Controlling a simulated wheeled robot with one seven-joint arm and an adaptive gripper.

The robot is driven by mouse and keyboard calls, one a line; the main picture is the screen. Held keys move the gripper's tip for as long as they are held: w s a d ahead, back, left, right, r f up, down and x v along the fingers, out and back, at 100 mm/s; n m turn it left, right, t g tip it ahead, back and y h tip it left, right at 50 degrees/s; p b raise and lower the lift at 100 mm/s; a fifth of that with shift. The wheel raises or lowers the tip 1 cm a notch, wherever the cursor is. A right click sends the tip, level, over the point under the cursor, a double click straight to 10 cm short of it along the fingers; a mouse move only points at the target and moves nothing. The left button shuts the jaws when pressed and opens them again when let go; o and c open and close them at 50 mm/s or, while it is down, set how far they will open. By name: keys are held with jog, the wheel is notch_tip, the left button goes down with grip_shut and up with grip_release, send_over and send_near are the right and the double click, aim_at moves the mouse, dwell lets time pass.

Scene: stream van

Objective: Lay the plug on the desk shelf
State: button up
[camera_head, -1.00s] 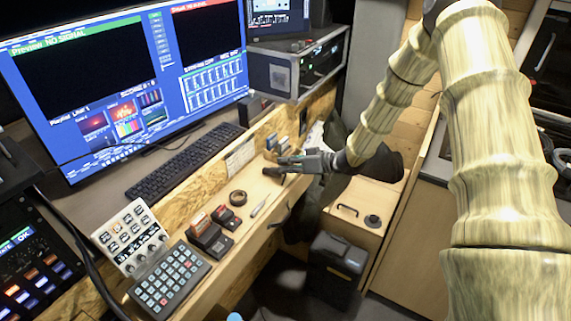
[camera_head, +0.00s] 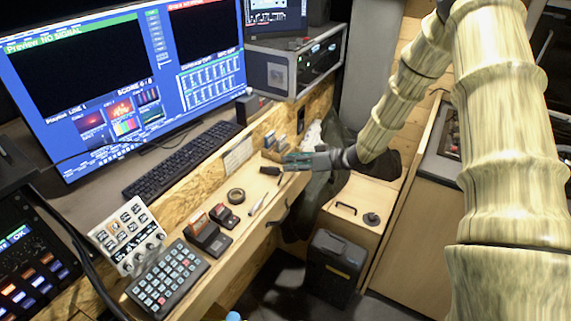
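A small dark object, which looks like the plug (camera_head: 270,171), lies at the far end of the light wooden desk shelf (camera_head: 228,252), below the keyboard level. My gripper (camera_head: 286,161) is just right of it, low over the shelf's far end, pointing left. Its fingertips seem to be beside the plug, with little or no gap. The fingers are small and seen from the side, so whether they are spread or closed is unclear.
A wooden ledge with a keyboard (camera_head: 182,160) rises behind. A black bin (camera_head: 334,268) stands on the floor.

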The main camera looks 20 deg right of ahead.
jog(key=v, duration=0.8)
jog(key=s+a+f+m+g+h, duration=0.1)
jog(key=s+a+f+h, duration=0.15)
jog(key=s+f, duration=0.4)
jog(key=s+a+f+m+g+h, duration=0.15)
jog(key=s+a+f, duration=0.25)
jog(key=f, duration=0.5)
jog(key=s+a+f+m+h, duration=0.2)
jog(key=s+a+f, duration=0.25)
jog(key=f, duration=0.35)
jog(key=s+a+f+g+h, duration=0.1)
jog(key=s+f+g+h, duration=0.1)
jog(key=s, duration=1.1)
jog(key=s+f+g+h, duration=0.2)
jog(key=s+f+g, duration=0.2)
jog(key=s, duration=0.8)
notch_tip(320, 180, down, 2)
jog(key=shift+s+a+f+m+b, duration=0.1)
jog(key=shift+s+a+m+b, duration=0.25)
jog(key=shift+s+a+b, duration=0.1)
jog(key=shift+w+g, duration=0.1)
jog(key=shift+g, duration=0.15)
